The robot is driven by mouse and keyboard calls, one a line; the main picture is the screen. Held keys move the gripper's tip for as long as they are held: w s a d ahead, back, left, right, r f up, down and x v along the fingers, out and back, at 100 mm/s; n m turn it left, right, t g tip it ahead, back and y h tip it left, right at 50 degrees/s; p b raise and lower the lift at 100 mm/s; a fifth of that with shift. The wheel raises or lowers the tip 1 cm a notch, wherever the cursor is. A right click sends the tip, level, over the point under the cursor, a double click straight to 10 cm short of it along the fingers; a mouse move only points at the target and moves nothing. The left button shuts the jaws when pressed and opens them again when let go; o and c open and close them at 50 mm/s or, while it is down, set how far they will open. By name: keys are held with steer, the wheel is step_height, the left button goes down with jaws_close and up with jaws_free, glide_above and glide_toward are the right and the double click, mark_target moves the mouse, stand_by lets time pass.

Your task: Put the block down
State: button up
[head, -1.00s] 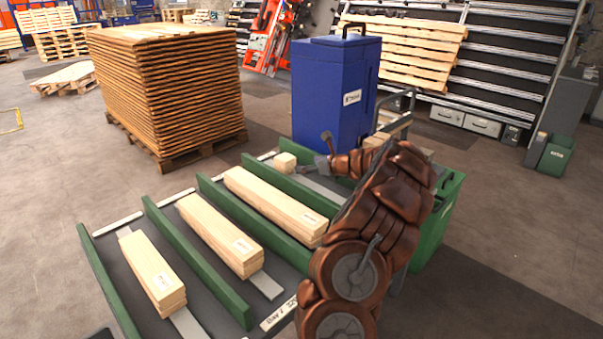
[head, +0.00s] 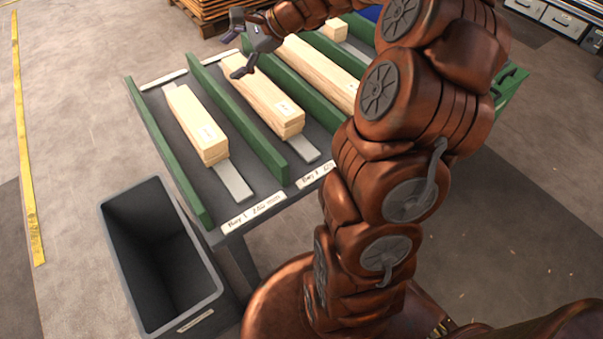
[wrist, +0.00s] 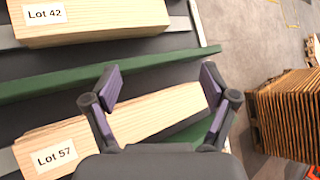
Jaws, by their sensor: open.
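The small pale wooden block (head: 334,30) rests on a grey strip in the far lane of the table, clear of my gripper. My gripper (head: 240,45) is open and empty, over the back end of the second lane and its stack of boards (head: 262,92). In the wrist view the two fingers of my gripper (wrist: 161,88) are spread apart above a board labelled Lot 57 (wrist: 135,122). No contact with that board can be made out. The small block does not show in the wrist view.
Green dividers (head: 238,117) separate the lanes. Other boards lie in the first lane (head: 195,120) and third lane (head: 322,72). A board labelled Lot 42 (wrist: 110,18) shows in the wrist view. An empty grey bin (head: 215,290) stands at the table's front left. Stacked wooden sheets (wrist: 285,118) stand behind.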

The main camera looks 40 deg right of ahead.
steer(key=s+a+f+n+g+h, duration=0.2)
steer(key=s+a+n+g, duration=0.3)
steer(key=s+a+n, duration=0.75)
steer(key=s+d+f+n+g+h, duration=0.1)
steer(key=s+f+n+g+h, duration=0.1)
steer(key=s, duration=1.1)
steer(key=s+d+f+n+g+h, duration=0.2)
steer(key=s+n+h, duration=0.1)
steer(key=s, duration=1)
steer(key=shift+f+n+h, duration=0.15)
steer(key=shift+n+h, duration=0.25)
steer(key=shift+n, duration=0.25)
step_height(320, 180, up, 8)
steer(key=p, duration=0.8)
steer(key=shift+r, duration=0.2)
